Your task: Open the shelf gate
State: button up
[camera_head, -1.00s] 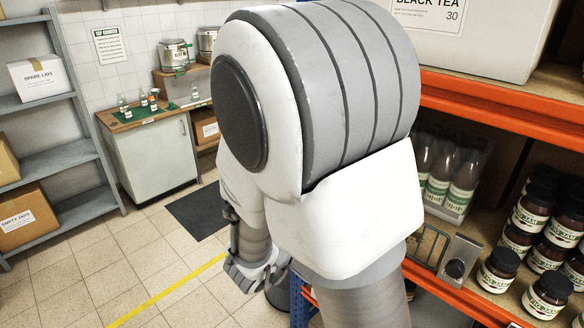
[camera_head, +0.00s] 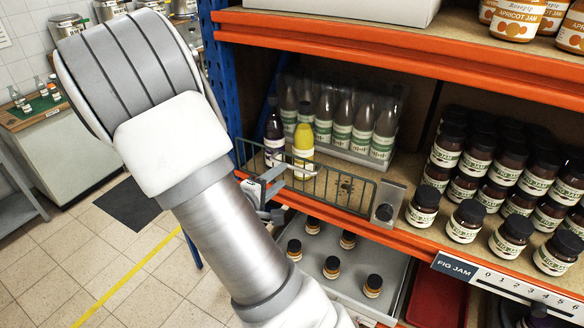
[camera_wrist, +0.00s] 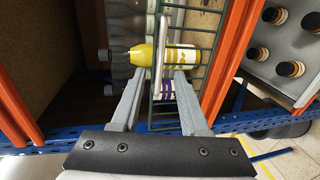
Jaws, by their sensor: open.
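The shelf gate (camera_head: 335,188) is a low green wire panel standing upright along the front edge of the middle shelf, apparently closed. A pale bar handle (camera_head: 303,167) stands out from its front. My gripper (camera_head: 280,180) is open at the handle. In the wrist view, the pale bar (camera_wrist: 156,60) runs between the two spread fingers (camera_wrist: 160,74); neither is clearly clamped on it. A yellow bottle (camera_head: 303,146) and a dark purple-labelled bottle (camera_head: 274,135) stand behind the gate.
Several clear bottles (camera_head: 342,128) stand in a tray behind. Dark fig jam jars (camera_head: 466,221) fill the shelf to the right. A grey tray (camera_head: 345,290) with small jars juts out below the gate. A blue upright (camera_head: 222,85) is left of it. Open floor lies left.

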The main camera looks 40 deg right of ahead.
aim_at(291, 168)
jog(key=x, duration=0.7)
jog(key=shift+d, duration=0.15)
grip_shut()
dwell(1.2)
